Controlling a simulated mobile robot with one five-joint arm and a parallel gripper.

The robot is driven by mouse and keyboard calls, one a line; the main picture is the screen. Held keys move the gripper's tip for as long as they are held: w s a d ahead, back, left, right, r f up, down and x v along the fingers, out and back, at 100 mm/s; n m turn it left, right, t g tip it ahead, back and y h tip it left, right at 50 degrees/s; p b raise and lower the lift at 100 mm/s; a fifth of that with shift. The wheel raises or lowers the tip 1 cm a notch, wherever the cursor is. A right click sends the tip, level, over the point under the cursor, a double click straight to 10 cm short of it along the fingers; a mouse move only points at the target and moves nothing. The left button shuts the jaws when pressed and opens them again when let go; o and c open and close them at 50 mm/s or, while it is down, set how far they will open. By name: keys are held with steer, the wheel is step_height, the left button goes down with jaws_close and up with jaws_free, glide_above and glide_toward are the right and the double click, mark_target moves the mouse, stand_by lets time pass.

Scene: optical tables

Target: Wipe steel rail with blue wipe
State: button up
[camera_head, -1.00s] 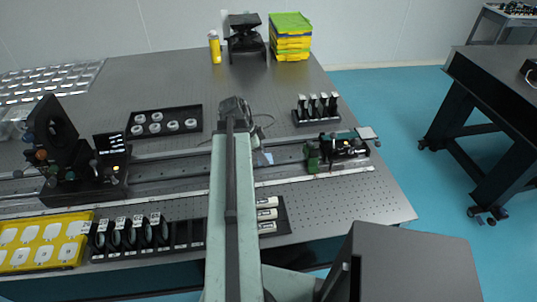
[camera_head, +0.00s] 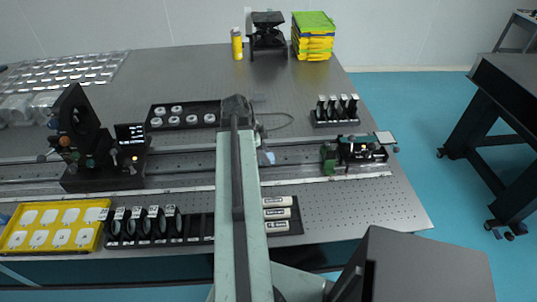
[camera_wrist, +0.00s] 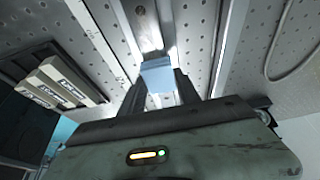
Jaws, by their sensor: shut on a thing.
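The steel rail (camera_head: 296,157) runs left to right across the table, with pale edge strips. In the wrist view the rail (camera_wrist: 150,28) runs away from me, bright and perforated plates beside it. My gripper (camera_wrist: 158,82) is shut on the blue wipe (camera_wrist: 157,74), which sticks out between the dark fingers over the rail. I cannot tell for sure whether it touches the rail. In the head view a small part of the blue wipe (camera_head: 269,157) shows just right of my arm; my arm hides the fingers.
A green-and-black stage (camera_head: 352,151) sits on the rail to the right, and a black mount with a dark disc (camera_head: 76,125) stands at the left. A tray of white rings (camera_head: 184,115) lies behind.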

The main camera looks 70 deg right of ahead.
steer(key=shift+w+a, duration=0.4)
steer(key=shift+w, duration=0.5)
steer(key=shift+w+a, duration=0.35)
steer(key=shift+w, duration=0.55)
steer(key=shift+w+a, duration=0.4)
steer(key=shift+w, duration=0.5)
steer(key=shift+w+a+f, duration=0.1)
steer(key=shift+w+a, duration=0.25)
steer(key=shift+w, duration=0.45)
steer(key=shift+w+a+f, duration=0.1)
steer(key=shift+w+a, duration=0.25)
steer(key=shift+w, duration=0.4)
steer(key=shift+r, duration=0.1)
step_height(320, 180, up, 6)
steer(key=p, duration=0.5)
steer(key=shift+p, duration=0.35)
step_height(320, 180, up, 3)
steer(key=p, duration=0.3)
steer(key=shift+s, duration=0.1)
